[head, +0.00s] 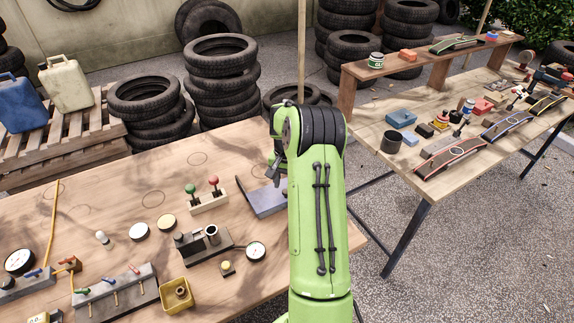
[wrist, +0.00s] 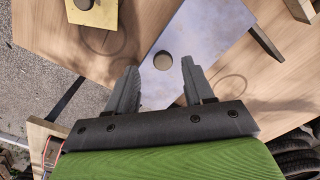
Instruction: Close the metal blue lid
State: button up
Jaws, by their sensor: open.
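A blue-grey metal piece, which I take to be the lid (head: 268,198), shows at the right part of the near wooden table, partly hidden behind my arm. In the wrist view the lid (wrist: 200,35) is a flat plate with a dark round spot, knob or hole, between my fingertips. A dark bar (wrist: 265,42) sticks out from its side. My gripper (wrist: 159,64) is open and empty, its fingers apart over the near end of the plate. In the head view my gripper (head: 276,172) is by the lid. Whether it touches the plate, and the lid's angle, I cannot tell.
A block with red and green knobs (head: 208,202) stands left of the lid. A gauge (head: 256,251) and a dark fixture (head: 203,245) sit nearer. Bare wood (head: 150,175) lies at the back left. A second table (head: 400,170) stands right, tyre stacks (head: 221,80) behind.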

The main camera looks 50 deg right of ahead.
notch_tip(320, 180, up, 13)
jog(key=p, duration=0.2)
jog(key=shift+f, duration=0.15)
